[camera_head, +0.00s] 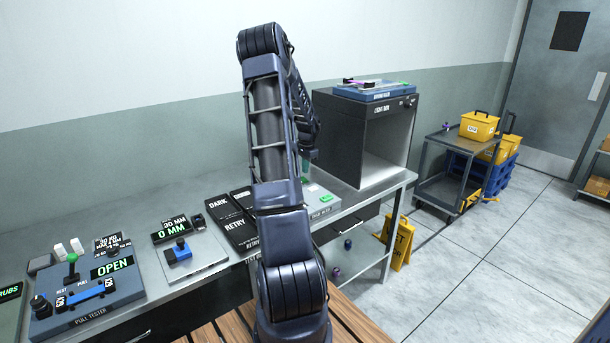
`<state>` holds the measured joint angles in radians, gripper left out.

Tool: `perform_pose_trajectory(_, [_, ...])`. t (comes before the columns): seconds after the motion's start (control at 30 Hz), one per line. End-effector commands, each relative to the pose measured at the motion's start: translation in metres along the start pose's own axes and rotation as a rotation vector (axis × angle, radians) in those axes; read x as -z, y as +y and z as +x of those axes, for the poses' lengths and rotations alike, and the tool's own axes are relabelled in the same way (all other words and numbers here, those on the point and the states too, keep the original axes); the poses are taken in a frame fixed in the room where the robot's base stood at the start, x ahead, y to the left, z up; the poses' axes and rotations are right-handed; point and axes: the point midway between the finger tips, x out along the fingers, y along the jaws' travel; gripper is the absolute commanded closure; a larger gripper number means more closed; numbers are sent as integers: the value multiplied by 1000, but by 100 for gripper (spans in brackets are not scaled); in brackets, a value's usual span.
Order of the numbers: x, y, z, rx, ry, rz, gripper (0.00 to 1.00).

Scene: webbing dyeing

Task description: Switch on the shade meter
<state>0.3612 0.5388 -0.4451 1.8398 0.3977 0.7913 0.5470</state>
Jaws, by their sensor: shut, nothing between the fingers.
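No label that I can read says shade meter. A low grey device (321,207) stands on the bench just right of my arm, with a small green part (326,198) on it. Its front label is too small to read surely, and its left side is hidden by my arm, so I cannot confirm that it is the shade meter. My arm rises in the middle of the picture and bends down behind itself toward this device.
The pull tester (85,300) shows OPEN; a gauge (195,258) shows 0 MM. DARK (219,206) and RETRY (238,227) trays lie left of my arm. The light box (357,125) stands behind right. A yellow floor sign (400,243) and a cart (440,190) are right.

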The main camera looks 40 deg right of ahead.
Motion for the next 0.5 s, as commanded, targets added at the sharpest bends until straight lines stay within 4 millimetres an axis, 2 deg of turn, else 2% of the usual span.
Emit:
perform_pose_trajectory(0.2, [1, -1, -47, 6, 3, 0, 100])
perform_pose_trajectory(0.4, [0, -2, -80, 6, 3, -1, 100])
perform_pose_trajectory(0.5, [0, -1, -90, 4, 2, -1, 100])
